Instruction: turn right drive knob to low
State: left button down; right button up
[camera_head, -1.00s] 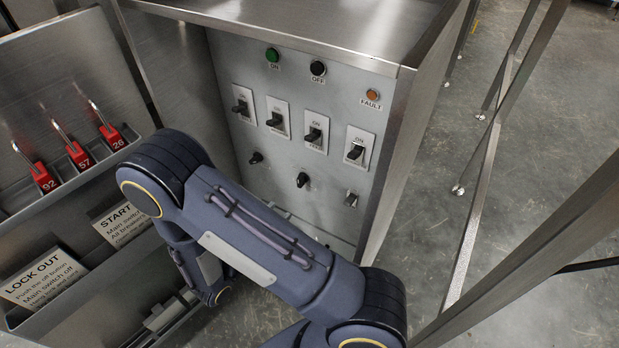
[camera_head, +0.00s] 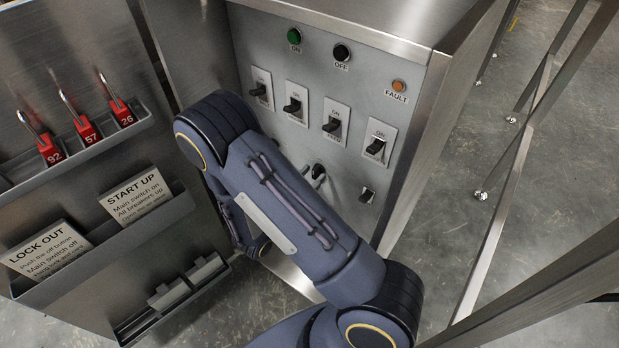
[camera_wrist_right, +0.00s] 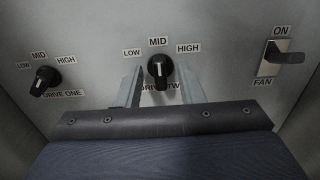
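The right drive knob (camera_wrist_right: 159,72), black and labelled DRIVE TWO, is on the grey panel in the middle of the right wrist view. LOW, MID and HIGH are marked around it, and its grip runs roughly up and down in line with MID. It also shows in the head view (camera_head: 318,172), just beyond my right arm. My right gripper (camera_wrist_right: 161,90) is open, with one finger on each side of the knob and visible gaps between. In the head view my arm hides most of this gripper. My left gripper is not in view.
The DRIVE ONE knob (camera_wrist_right: 42,80) is to the left and the FAN switch (camera_wrist_right: 285,56) to the right. Several breaker switches, a green ON button (camera_head: 294,36), a black OFF button (camera_head: 341,53) and an orange fault lamp (camera_head: 399,86) are above.

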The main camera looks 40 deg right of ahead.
jog(key=shift+c, duration=0.4)
grip_shut()
